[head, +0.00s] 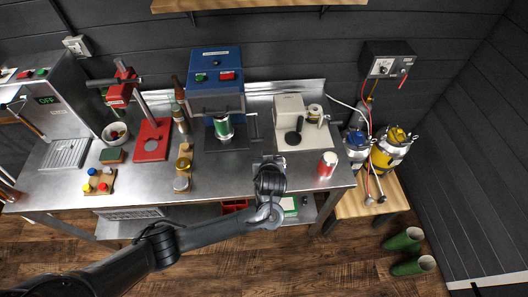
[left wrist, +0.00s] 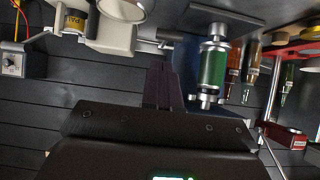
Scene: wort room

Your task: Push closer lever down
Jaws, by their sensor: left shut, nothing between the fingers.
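A blue machine (head: 216,75) with red and green buttons stands at the back of the steel bench. A green can (head: 223,127) is in it, and a grey lever-like bar (head: 253,126) stands at its right side. I cannot tell for certain that this bar is the closer lever. My left gripper (head: 268,163) is in front of the machine and to its right, apart from the bar; the arm hides part of it. In the left wrist view the shut, empty fingers (left wrist: 163,86) are beside the green can (left wrist: 212,66), which appears to their right. My right gripper is in no view.
A red press with a lever (head: 121,92) and a bottle stand to the left of the blue machine. A white device (head: 291,122) is to its right, and a red can (head: 327,164) is near the bench's right end. The bench's front middle is partly clear.

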